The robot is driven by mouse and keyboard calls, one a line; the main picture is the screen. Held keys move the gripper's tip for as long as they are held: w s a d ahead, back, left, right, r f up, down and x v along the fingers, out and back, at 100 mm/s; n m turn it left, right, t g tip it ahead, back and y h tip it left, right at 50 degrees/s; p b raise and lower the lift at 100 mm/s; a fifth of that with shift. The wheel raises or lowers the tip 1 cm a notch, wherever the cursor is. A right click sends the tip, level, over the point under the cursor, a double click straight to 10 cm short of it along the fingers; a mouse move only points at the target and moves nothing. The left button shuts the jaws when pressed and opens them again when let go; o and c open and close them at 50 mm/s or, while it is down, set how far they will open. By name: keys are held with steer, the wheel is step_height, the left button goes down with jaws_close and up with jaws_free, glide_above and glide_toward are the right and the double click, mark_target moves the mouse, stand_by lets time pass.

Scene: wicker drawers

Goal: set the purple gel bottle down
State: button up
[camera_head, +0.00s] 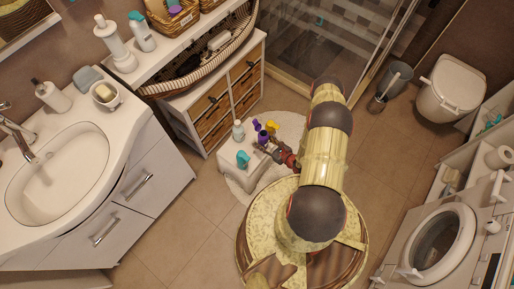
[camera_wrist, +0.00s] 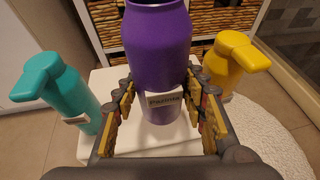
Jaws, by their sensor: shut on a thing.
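The purple gel bottle (camera_wrist: 158,45) stands upright between the fingers of my gripper (camera_wrist: 162,92) in the wrist view. The fingers are shut on its lower part, by a white label. In the head view the bottle (camera_head: 262,137) shows just beyond my gripper (camera_head: 268,148), over a small white stool (camera_head: 228,170). The stool top also shows under the bottle in the wrist view (camera_wrist: 152,138). I cannot tell whether the bottle's base touches it. The bottle's top is cut off in the wrist view.
A teal pump bottle (camera_wrist: 68,92) is left of the purple bottle, and a yellow one (camera_wrist: 226,66) is right. A wicker drawer unit (camera_head: 214,122) stands behind.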

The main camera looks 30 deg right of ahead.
steer(key=f, duration=0.1)
steer(key=w+a+f, duration=0.1)
steer(key=w+a+f+b, duration=0.1)
steer(key=shift+w+a+f, duration=0.1)
steer(key=shift+a+f, duration=0.05)
steer(key=shift+f, duration=0.25)
steer(key=shift+f+b, duration=0.65)
steer(key=shift+f, duration=0.9)
steer(key=shift+f, duration=0.15)
steer(key=o, duration=1.3)
